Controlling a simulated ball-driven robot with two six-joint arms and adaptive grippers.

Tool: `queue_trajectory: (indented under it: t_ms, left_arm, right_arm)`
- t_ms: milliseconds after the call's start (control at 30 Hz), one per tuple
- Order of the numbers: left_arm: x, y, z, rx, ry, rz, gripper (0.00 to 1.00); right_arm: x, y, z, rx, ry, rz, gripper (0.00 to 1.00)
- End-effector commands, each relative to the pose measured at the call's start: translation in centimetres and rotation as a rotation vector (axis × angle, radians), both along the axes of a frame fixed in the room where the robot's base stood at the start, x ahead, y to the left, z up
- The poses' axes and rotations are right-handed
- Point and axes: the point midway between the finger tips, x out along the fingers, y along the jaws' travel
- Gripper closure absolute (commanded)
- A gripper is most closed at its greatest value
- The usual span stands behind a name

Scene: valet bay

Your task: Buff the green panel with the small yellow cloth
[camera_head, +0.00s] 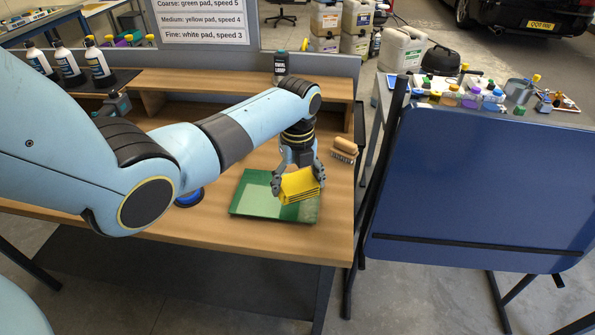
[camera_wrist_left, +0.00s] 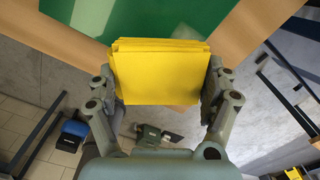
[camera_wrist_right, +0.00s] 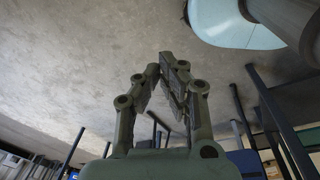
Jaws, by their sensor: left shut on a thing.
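The green panel (camera_head: 245,200) lies flat near the front right of the wooden bench, with a paler, hazy patch on its surface. The small yellow cloth (camera_head: 300,186) is a folded pad over the panel's right part. My left gripper (camera_head: 298,178) is shut on the cloth, with one finger at each side. In the left wrist view the cloth (camera_wrist_left: 160,75) sits between the fingers, with the green panel (camera_wrist_left: 195,14) beyond it. I cannot tell whether the cloth touches the panel. My right gripper (camera_wrist_right: 161,66) is shut and empty, its fingertips together over grey floor.
A wooden-handled brush (camera_head: 345,148) lies right of the panel. A dark bottle (camera_head: 280,66) stands on the back shelf, and several white bottles (camera_head: 68,65) stand at the back left. A large blue board (camera_head: 480,185) stands right of the bench.

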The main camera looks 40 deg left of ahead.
Motion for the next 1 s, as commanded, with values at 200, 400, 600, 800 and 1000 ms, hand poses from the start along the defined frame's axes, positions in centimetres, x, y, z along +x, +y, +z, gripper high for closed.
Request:
queue_trajectory:
  t_ms: [200, 400, 600, 800, 1000]
  left_arm:
    - [0.0, 0.0, -2.6, 0.0, 0.0, 0.0, 0.47]
    - [0.0, 0.0, -3.9, 0.0, 0.0, -0.001, 0.47]
    - [0.0, 0.0, -4.0, 0.0, 0.0, 0.0, 0.47]
    - [-0.1, 0.0, -4.4, 0.0, 0.001, -0.001, 0.47]
    - [-0.1, 0.0, -4.4, 0.0, 0.0, -0.001, 0.47]
  right_arm:
    - [1.9, 1.1, -1.7, 0.013, -0.029, -0.003, 1.0]
    - [2.3, 1.9, -3.0, 0.023, -0.036, -0.005, 1.0]
    - [1.9, 1.6, -2.9, 0.019, -0.03, -0.005, 1.0]
    - [1.4, 1.1, -3.0, 0.013, -0.022, -0.003, 1.0]
    - [1.4, 0.8, -3.0, 0.009, -0.022, -0.002, 1.0]
